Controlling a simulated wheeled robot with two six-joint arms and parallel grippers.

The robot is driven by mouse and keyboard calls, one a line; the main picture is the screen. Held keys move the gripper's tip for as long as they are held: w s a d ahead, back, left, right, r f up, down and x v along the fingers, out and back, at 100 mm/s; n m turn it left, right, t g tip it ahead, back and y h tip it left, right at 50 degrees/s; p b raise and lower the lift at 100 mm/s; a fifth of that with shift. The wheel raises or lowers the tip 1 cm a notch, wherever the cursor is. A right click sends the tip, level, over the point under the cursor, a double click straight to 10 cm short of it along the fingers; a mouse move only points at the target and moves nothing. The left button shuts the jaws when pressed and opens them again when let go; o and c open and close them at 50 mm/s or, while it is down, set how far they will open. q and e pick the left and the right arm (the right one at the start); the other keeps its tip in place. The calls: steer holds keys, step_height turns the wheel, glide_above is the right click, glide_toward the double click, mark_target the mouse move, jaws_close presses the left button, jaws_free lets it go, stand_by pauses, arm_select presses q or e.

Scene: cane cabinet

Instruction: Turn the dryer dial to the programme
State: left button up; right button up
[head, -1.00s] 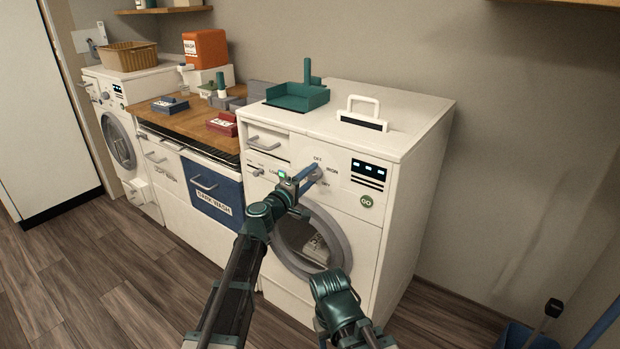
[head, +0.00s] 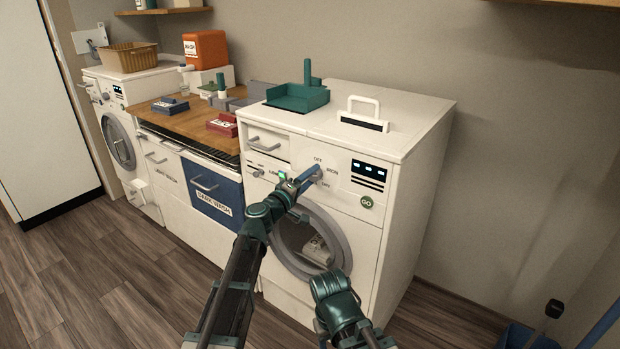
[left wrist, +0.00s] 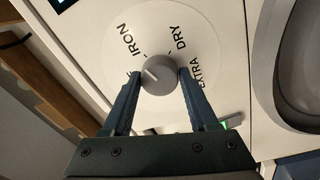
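The dryer dial is a grey round knob (left wrist: 159,74) on a pale disc in the left wrist view, with the words IRON, DRY and EXTRA around it. A label at the left is mostly hidden by a finger. The knob's white pointer line aims up and left, close to the IRON side. My left gripper (left wrist: 159,76) has one blue finger on each side of the knob, seemingly touching it. In the head view my left gripper (head: 312,174) reaches the dial on the white dryer (head: 390,190). My right arm shows low in the head view, but its fingers do not.
The dryer's round door (head: 345,240) is below the dial. A lit display (head: 369,168) and a green GO button (head: 367,202) are to its right. A green tray (head: 297,97) and a white handle (head: 363,105) are on top. The floor in front is clear.

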arm_select(q)
steer(key=o, duration=0.4)
steer(key=shift+c, duration=0.2)
steer(key=v, duration=1.3)
steer(key=shift+s+a+b, duration=0.25)
steer(key=shift+s+b, duration=0.05)
steer(key=shift+b, duration=0.1)
steer(key=shift+f, duration=0.1)
